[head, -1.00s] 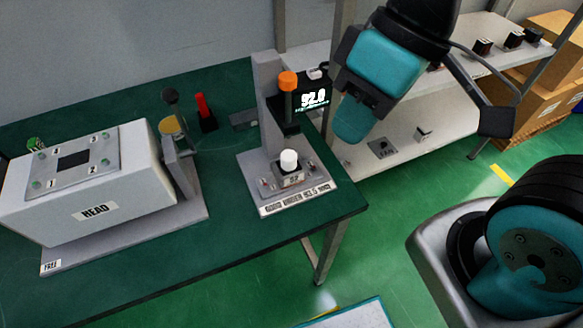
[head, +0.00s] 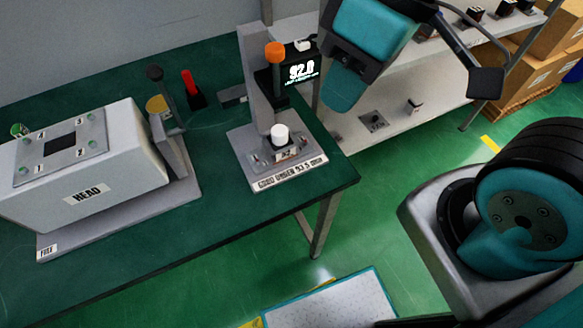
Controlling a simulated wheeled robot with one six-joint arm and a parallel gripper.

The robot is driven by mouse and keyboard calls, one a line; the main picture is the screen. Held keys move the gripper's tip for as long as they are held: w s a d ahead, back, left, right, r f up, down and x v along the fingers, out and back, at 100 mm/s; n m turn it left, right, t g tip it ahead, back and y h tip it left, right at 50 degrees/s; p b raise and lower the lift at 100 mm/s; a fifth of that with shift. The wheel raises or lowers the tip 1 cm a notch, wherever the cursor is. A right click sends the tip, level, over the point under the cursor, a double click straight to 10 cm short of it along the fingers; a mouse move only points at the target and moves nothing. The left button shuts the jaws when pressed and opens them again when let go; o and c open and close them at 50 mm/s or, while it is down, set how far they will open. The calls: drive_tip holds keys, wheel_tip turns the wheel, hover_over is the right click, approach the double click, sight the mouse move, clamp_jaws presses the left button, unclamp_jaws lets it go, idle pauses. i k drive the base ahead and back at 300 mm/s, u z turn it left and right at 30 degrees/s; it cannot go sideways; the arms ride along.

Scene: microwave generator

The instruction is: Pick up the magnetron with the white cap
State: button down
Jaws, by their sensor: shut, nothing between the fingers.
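The magnetron with the white cap (head: 280,132) stands upright on the grey base of a test stand (head: 256,178) on the green table. Its small body below the cap is partly visible, with a dark label. An orange-tipped vertical part (head: 275,55) of the stand is above it, apart from the cap. My gripper (head: 342,92) hangs at the upper right of the stand, in front of the shelf. Its teal fingers look shut together, with nothing seen in them. It is apart from the magnetron, above and to the right of it in the picture.
A lit display (head: 301,73) reads 92.0 beside the stand's column. A white box marked HEAD (head: 90,160) stands left with a lever. A red part (head: 194,88) stands behind. Shelves (head: 450,85) hold small dark parts. Cartons (head: 560,45) are at right.

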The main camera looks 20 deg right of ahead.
sight(281, 147)
drive_tip(key=z, duration=1.45)
drive_tip(key=k, duration=0.95)
drive_tip(key=u, duration=1.5)
drive_tip(key=i, duration=0.5)
drive_tip(key=u, duration=0.1)
